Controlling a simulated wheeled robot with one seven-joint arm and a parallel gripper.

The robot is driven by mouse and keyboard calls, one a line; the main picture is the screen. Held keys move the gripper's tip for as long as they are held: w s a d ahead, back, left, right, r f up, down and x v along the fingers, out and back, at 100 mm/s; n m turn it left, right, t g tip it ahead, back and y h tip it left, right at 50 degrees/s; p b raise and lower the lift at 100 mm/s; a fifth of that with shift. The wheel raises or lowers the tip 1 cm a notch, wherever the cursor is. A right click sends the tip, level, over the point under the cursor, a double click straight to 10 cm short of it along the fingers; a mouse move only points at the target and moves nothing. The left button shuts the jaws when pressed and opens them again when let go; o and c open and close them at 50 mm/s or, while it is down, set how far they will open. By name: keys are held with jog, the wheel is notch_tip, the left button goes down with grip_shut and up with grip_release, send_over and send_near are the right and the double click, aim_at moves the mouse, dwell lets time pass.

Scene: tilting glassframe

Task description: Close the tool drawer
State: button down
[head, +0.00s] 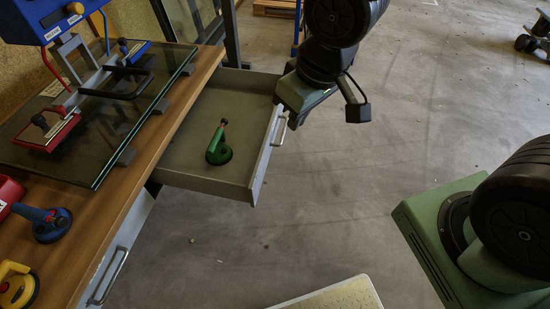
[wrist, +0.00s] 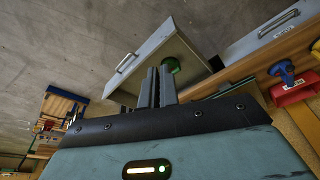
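The tool drawer (head: 210,177) is a grey drawer pulled out from the wooden-topped workbench in the head view. A green tool (head: 219,147) lies inside it. Its front panel carries a bar handle (head: 280,128), which also shows in the wrist view (wrist: 127,62). My gripper (wrist: 159,70) is at the drawer's front; in the wrist view its two dark fingers are close together with nothing visible between them, to the right of the handle. Whether the fingers touch the drawer I cannot tell.
A glass sheet (head: 70,160) with a suction lifter lies on the workbench (head: 105,225). A blue-and-black suction cup (head: 50,223) and a yellow one (head: 17,285) are on the near bench. The floor right of the drawer is clear.

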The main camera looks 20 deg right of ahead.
jog(key=w+d+f+m+t+y+b, duration=0.25)
jog(key=w+f+b, duration=0.5)
jog(key=f, duration=0.45)
jog(key=w+d+f+m+t+y+b, duration=0.2)
jog(key=w+d+f+m+y+b, duration=0.3)
jog(key=w+f, duration=0.6)
jog(key=y+b, duration=0.1)
jog(key=b, duration=0.5)
send_near(266, 156)
jog(key=d, duration=0.3)
jog(key=s+d+f+m+t+y+b, duration=0.2)
jog(key=s+d+f+m+y+b, duration=0.2)
jog(key=f+y+b, duration=0.15)
jog(key=x, duration=0.9)
jog(key=r+b+x, duration=0.1)
jog(key=x, duration=0.3)
jog(key=shift+w+a, duration=0.15)
jog(key=shift+w, duration=0.2)
jog(key=shift+a, duration=0.1)
